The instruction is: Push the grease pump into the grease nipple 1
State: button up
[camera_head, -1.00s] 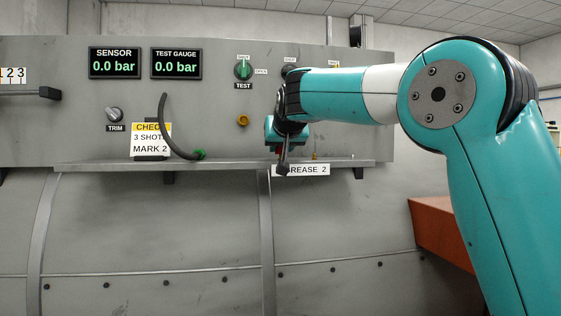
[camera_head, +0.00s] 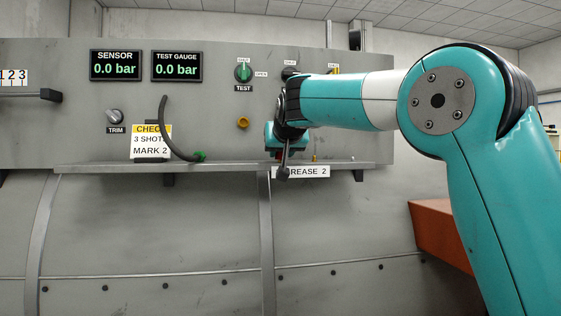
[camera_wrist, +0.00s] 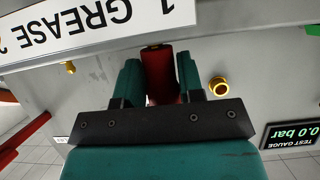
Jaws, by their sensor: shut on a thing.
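The red grease pump (camera_wrist: 160,78) is held between the two teal fingers of my gripper (camera_wrist: 158,72) in the wrist view. Its front end lies close under the label strip. In the head view my gripper (camera_head: 284,152) is over the ledge, just left of the "GREASE 2" label (camera_head: 304,171), and my wrist mostly hides the pump. Grease nipple 1 does not show; the pump and gripper cover the ledge there. I cannot tell whether the pump touches it. A small brass nipple (camera_head: 314,157) stands on the ledge to the right, above "GREASE 2"; it also shows in the wrist view (camera_wrist: 70,67).
A brass round fitting (camera_head: 243,121) sits on the panel left of my gripper. A dark hose (camera_head: 166,125) with a green end reaches the ledge (camera_head: 110,167) further left. Knobs, including the green test knob (camera_head: 243,70), are above. The panel's SENSOR display (camera_head: 115,65) reads 0.0 bar.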

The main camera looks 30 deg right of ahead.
jog(key=o, duration=1)
jog(key=shift+f, duration=0.1)
jog(key=b+v, duration=0.4)
jog(key=v, duration=1.4)
jog(key=s+a+f+n+g+y+b, duration=0.1)
jog(key=a+f+n+g+y, duration=0.15)
jog(key=f, duration=0.45)
jog(key=s+a+f+n+g+y, duration=0.1)
jog(key=s+a+f+n, duration=0.15)
jog(key=f, duration=0.55)
jog(key=s+a+f+n+g+y+b, duration=0.1)
jog(key=a+f+n, duration=0.15)
jog(key=f, duration=0.45)
jog(key=s+a+f+n+g+y, duration=0.1)
jog(key=s+a+f+g, duration=0.2)
jog(key=s+f, duration=0.6)
jog(key=s+a+f+n+g+y, duration=0.1)
jog(key=s+f+g, duration=0.4)
jog(key=s+f, duration=0.5)
jog(key=s+a+y, duration=0.1)
jog(key=s+a, duration=0.1)
jog(key=shift+s+n+b, duration=0.35)
